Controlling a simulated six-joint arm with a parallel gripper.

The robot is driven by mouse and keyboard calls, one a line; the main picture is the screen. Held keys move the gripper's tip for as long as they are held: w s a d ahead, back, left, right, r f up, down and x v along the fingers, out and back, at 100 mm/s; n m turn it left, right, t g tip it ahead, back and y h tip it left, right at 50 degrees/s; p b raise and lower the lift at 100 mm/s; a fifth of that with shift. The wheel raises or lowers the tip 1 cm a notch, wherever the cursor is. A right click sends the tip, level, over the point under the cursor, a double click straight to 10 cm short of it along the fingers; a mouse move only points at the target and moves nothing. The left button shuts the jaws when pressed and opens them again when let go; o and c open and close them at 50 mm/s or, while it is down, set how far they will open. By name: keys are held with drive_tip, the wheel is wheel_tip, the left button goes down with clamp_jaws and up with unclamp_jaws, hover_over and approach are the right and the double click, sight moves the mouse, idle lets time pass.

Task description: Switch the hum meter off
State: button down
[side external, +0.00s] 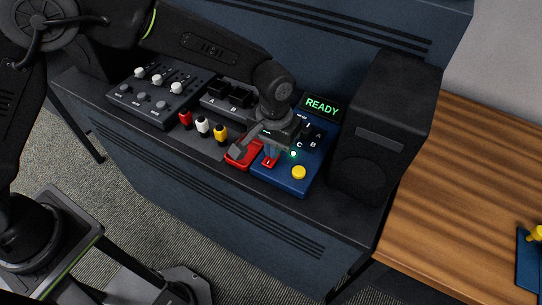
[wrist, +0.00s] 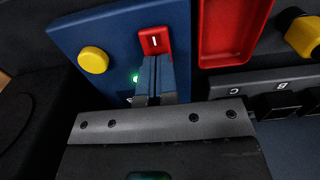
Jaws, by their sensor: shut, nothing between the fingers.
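The hum meter (side external: 285,182) is a blue box on the dark console, with a yellow button (side external: 299,172), a lit green light (side external: 293,154) and a red switch (side external: 269,161) bearing a white "I" mark. Its blue face also shows in the wrist view (wrist: 95,35), with the red switch (wrist: 154,41) and yellow button (wrist: 93,60). My gripper (wrist: 157,62) is shut and empty, its fingertips at the near edge of the switch. I cannot tell whether they touch it. A display reading READY (side external: 322,106) stands at the meter's back. The fingers hide part of the meter's face.
A red tray (side external: 232,158) lies close beside the meter. Red (side external: 185,120), white and yellow plugs stand in a row to the left. A black speaker (side external: 375,150) stands close on the right.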

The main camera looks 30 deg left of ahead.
drive_tip(key=shift+r, duration=3.4)
drive_tip(key=shift+a+r, duration=0.15)
drive_tip(key=s+a+r+t, duration=0.1)
drive_tip(key=s+a+r, duration=0.2)
drive_tip(key=a+r, duration=0.35)
drive_tip(key=s+a+r+t, duration=0.2)
drive_tip(key=s+a+r, duration=0.2)
drive_tip(key=a+r, duration=0.25)
drive_tip(key=s+a+t, duration=0.2)
drive_tip(key=s+a, duration=0.8)
drive_tip(key=s, duration=0.4)
drive_tip(key=shift+r+t, duration=0.3)
drive_tip(key=shift+r, duration=0.05)
